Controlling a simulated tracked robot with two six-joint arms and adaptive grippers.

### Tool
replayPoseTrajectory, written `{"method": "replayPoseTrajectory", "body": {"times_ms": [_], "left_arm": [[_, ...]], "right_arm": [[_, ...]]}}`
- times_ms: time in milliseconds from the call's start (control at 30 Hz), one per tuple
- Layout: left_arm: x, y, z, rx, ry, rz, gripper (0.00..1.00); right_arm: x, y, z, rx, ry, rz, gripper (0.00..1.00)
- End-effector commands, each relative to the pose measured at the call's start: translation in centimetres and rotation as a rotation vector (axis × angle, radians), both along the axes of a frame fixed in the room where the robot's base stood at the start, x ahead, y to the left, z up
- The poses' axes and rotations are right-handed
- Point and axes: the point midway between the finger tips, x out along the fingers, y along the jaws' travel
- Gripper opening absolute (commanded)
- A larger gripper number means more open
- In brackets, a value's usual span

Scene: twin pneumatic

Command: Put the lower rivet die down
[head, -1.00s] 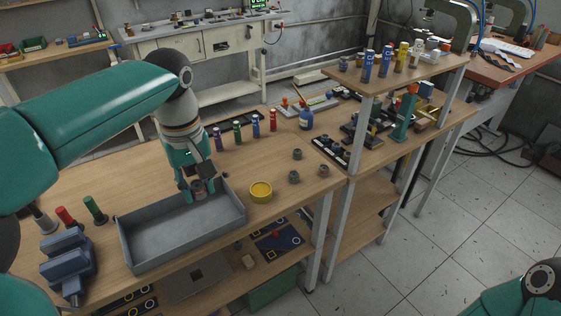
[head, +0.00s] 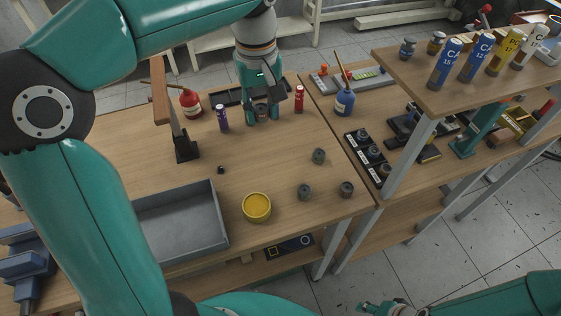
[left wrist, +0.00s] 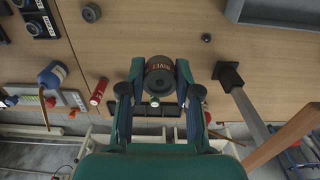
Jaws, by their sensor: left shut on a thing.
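The lower rivet die is a dark grey cylinder with orange RIVET lettering in the left wrist view (left wrist: 158,76). My left gripper (left wrist: 158,88) is shut on it, one finger on each side. In the head view the die (head: 262,111) is partly hidden between the fingers of my left gripper (head: 262,116), low over the back of the wooden bench (head: 280,155). I cannot tell whether the die touches the bench top. Part of my right arm enters at the bottom right of the head view, and its gripper (head: 376,308) is cut off by the edge.
A purple bottle (head: 222,118) and a red one (head: 299,99) stand on either side of my left gripper. A black-based stand (head: 186,148) is to the left. Nearer are a grey tray (head: 217,240), a yellow dish (head: 256,207) and grey cylinders (head: 319,156). A die rack (head: 384,177) stands right.

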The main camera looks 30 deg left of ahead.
Motion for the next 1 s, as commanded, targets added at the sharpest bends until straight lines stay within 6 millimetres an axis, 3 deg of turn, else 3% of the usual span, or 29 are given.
{"method": "replayPoseTrajectory", "body": {"times_ms": [433, 1000], "left_arm": [[-0.2, 0.2, -11.5, 0.000, 0.006, 0.005, 0.00], [-0.1, 0.1, -17.9, 0.000, 0.004, 0.003, 0.00]], "right_arm": [[0.0, 0.0, -1.3, 0.000, 0.000, 0.000, 0.42], [0.0, 0.0, -1.6, 0.000, 0.000, 0.000, 0.42]]}}
